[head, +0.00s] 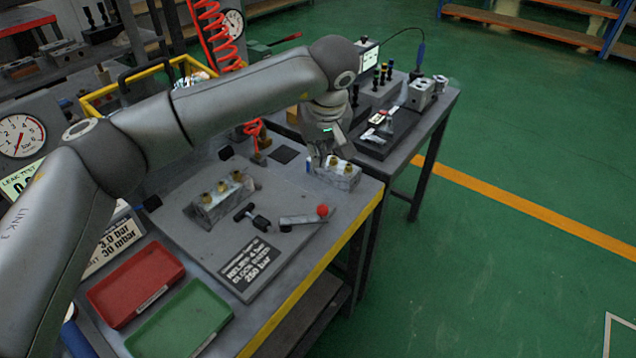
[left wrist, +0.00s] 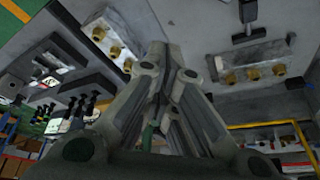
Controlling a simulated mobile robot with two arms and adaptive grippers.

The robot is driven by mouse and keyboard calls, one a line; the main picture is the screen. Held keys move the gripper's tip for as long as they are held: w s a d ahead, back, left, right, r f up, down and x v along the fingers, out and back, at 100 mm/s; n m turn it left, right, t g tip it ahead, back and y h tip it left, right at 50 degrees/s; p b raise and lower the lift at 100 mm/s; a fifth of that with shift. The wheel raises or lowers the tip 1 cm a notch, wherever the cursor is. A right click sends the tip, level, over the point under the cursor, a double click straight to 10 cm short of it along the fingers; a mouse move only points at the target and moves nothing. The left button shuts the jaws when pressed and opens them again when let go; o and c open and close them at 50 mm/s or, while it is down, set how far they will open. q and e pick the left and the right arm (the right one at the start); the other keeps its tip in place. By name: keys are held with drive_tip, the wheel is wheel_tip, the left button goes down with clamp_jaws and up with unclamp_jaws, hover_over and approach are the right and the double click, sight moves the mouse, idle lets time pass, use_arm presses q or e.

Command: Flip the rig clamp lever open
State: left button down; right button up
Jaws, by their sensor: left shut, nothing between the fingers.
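The rig clamp lever (head: 300,219) is a flat grey bar with a red ball (head: 322,211) at its right end. It lies low over the grey rig plate (head: 262,215), near the bench's yellow front edge. A black T-shaped handle (head: 252,216) sits just left of it and also shows in the left wrist view (left wrist: 245,18). My left gripper (head: 318,160) is shut and empty, pointing down behind the lever, close beside a valve block (head: 340,176). In the left wrist view its fingers (left wrist: 168,70) are together. My right gripper is in neither view.
Another valve block (head: 213,204) with brass fittings sits on the rig plate, left of the lever. A red tray (head: 135,283) and a green tray (head: 180,322) lie at the front left. A second bench (head: 432,125) with tools stands behind. Floor is clear at right.

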use_arm(q)
drive_tip(key=p+x, duration=0.1)
drive_tip(key=x, duration=0.8)
drive_tip(key=shift+w+f+p, duration=0.1)
drive_tip(key=shift+f+p, duration=0.2)
drive_tip(key=shift+p, duration=0.05)
drive_tip(key=s, duration=0.1)
drive_tip(key=s+d+p, duration=0.1)
drive_tip(key=s, duration=0.1)
drive_tip(key=shift+f, duration=0.2)
drive_tip(key=shift+s+f, duration=0.15)
drive_tip(key=shift+s, duration=0.2)
